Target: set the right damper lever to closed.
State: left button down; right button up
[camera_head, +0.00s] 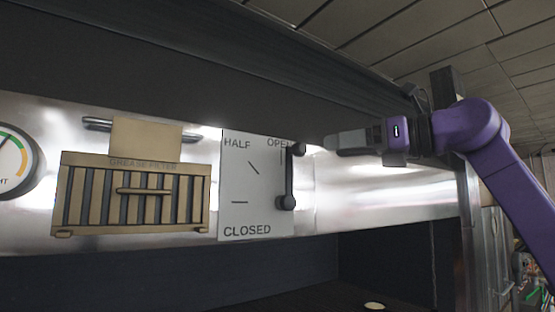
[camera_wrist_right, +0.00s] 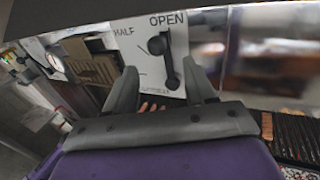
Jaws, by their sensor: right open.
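The right damper lever (camera_head: 289,175) is a black bar with a round knob at its top, on a white plate (camera_head: 254,185) marked HALF, OPEN and CLOSED. The bar points up, beside the word OPEN, with its pivot at the bottom. My right gripper (camera_head: 330,143) is just right of the knob in the head view, apart from the lever as far as I can tell. In the right wrist view the gripper (camera_wrist_right: 160,82) has its fingers spread, and the lever (camera_wrist_right: 170,62) shows beyond and between them. My left gripper is not in view.
A tan grease filter (camera_head: 132,195) with a handle hangs left of the plate. A round gauge (camera_head: 15,160) is at the far left. A dark hood edge (camera_head: 200,62) overhangs the steel panel. The panel right of the lever is bare.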

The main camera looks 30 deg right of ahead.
aim_at(304, 147)
jog(key=p+x, duration=0.1)
jog(key=x, duration=0.2)
jog(key=p+x, duration=0.1)
jog(key=x, duration=0.2)
jog(key=p+x, duration=0.2)
jog(key=x, duration=0.2)
jog(key=shift+a+r, duration=0.1)
jog(key=shift+r, duration=0.2)
jog(key=shift+s+r, duration=0.1)
jog(key=shift+s, duration=0.4)
jog(key=shift+s+r, duration=0.1)
jog(key=shift+s, duration=0.15)
jog(key=shift+c, duration=1.3)
grip_shut()
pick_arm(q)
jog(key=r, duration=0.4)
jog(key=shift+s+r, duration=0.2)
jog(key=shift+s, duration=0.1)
pick_arm(e)
jog(key=shift+w, duration=0.1)
